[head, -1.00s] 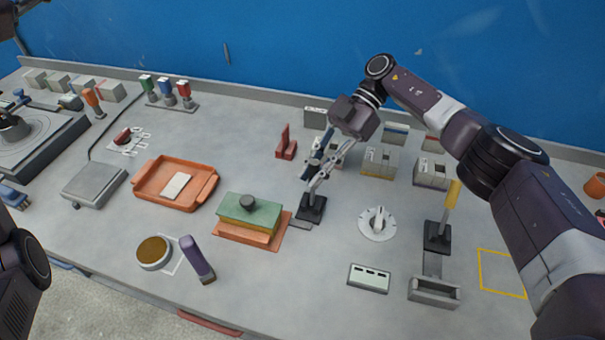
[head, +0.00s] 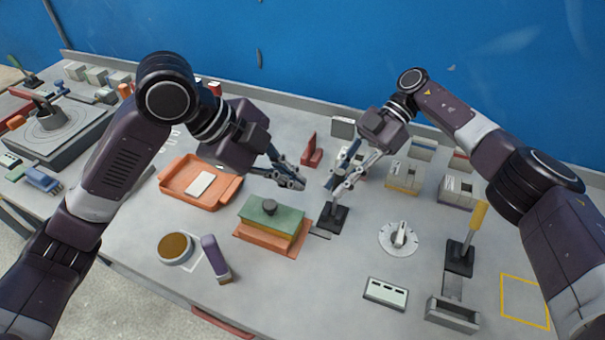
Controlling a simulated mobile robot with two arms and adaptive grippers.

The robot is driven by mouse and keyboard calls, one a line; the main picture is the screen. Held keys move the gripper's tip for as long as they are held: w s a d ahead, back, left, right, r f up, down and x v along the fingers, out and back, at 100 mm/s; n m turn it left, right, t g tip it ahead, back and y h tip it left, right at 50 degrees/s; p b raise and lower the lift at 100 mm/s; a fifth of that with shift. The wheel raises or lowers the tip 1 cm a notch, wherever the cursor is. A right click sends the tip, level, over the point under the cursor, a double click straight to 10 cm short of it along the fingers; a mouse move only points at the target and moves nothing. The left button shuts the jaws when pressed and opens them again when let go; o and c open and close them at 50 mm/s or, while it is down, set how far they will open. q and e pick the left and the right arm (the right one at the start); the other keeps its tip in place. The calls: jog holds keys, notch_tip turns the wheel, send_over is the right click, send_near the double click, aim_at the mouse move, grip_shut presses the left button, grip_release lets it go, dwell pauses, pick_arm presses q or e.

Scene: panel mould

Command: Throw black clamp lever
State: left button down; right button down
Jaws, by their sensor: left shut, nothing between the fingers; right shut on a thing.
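The black clamp (head: 333,218) stands on the table just right of the green-topped panel mould (head: 270,216). My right gripper (head: 342,190) is over the clamp, shut on its lever; the fingers hide most of the lever. A second clamp with a yellow lever (head: 477,216) stands upright further right. My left gripper (head: 297,183) is shut and empty, above the table behind the mould and left of the black clamp.
An orange tray (head: 233,192) with a pale slab lies left of the mould. A white dial (head: 398,238), a switch panel (head: 386,293) and a grey holder (head: 452,314) stand right. A purple-handled tool (head: 215,258) and brown-topped round dish (head: 175,248) are in front. A red bracket (head: 311,151) stands behind.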

aim_at(335, 185)
pick_arm(q)
jog(key=w+d+f, duration=0.5)
jog(key=d+f, duration=0.1)
jog(key=f, duration=0.1)
jog(key=shift+d, duration=0.4)
jog(key=shift+w+d, duration=0.2)
jog(key=shift+w, duration=0.25)
pick_arm(e)
jog(key=shift+a, duration=0.1)
pick_arm(q)
jog(key=shift+w, duration=0.15)
pick_arm(e)
jog(key=shift+s+a+r, duration=0.15)
jog(key=shift+s+a, duration=0.05)
